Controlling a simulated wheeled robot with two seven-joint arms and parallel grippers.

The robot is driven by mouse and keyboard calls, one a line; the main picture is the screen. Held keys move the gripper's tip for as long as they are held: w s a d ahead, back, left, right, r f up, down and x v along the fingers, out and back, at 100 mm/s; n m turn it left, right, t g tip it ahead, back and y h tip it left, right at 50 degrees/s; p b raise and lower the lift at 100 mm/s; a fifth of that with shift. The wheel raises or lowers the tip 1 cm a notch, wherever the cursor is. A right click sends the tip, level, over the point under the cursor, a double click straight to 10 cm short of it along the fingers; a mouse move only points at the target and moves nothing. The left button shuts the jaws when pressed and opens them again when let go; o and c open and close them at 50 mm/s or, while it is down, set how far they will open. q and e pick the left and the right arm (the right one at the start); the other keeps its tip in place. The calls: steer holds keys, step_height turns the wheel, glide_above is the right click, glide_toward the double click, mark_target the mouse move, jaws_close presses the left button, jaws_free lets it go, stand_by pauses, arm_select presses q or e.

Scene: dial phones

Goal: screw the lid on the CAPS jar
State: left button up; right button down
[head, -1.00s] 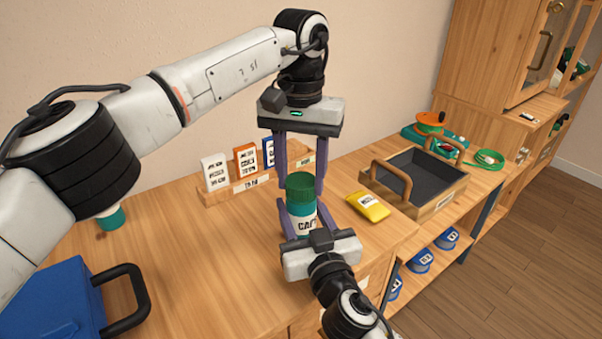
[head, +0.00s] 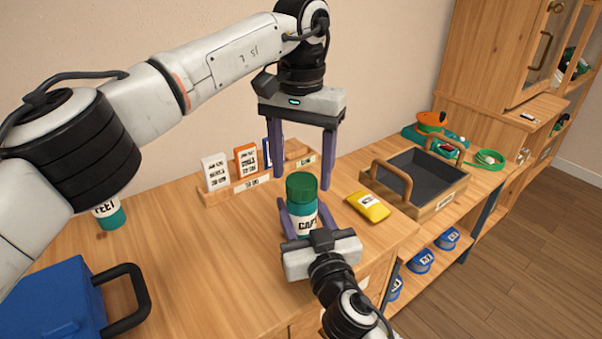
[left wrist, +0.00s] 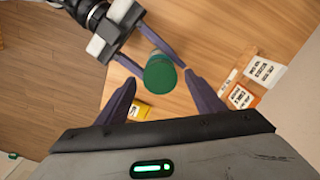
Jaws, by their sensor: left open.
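The CAPS jar (head: 303,224), teal with a white label, stands upright on the wooden counter. Its dark green lid (head: 302,187) sits on top; I cannot tell how tight it is. The lid also shows from above in the left wrist view (left wrist: 160,76). My left gripper (head: 303,180) is open and empty above the lid, its purple fingers pointing down, apart from it. In the left wrist view my left gripper (left wrist: 162,84) has its fingers spread wide. My right gripper (head: 305,212) has its fingers on either side of the jar body, shut on it.
Behind stands a wooden rack (head: 238,187) with cards. A yellow packet (head: 368,206) and a handled tray (head: 428,205) lie to the right. A blue box (head: 55,310) is front left. Another jar (head: 109,214) is partly hidden by my left arm.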

arm_select(q)
steer(key=shift+r, duration=1.45)
steer(key=shift+c, duration=0.2)
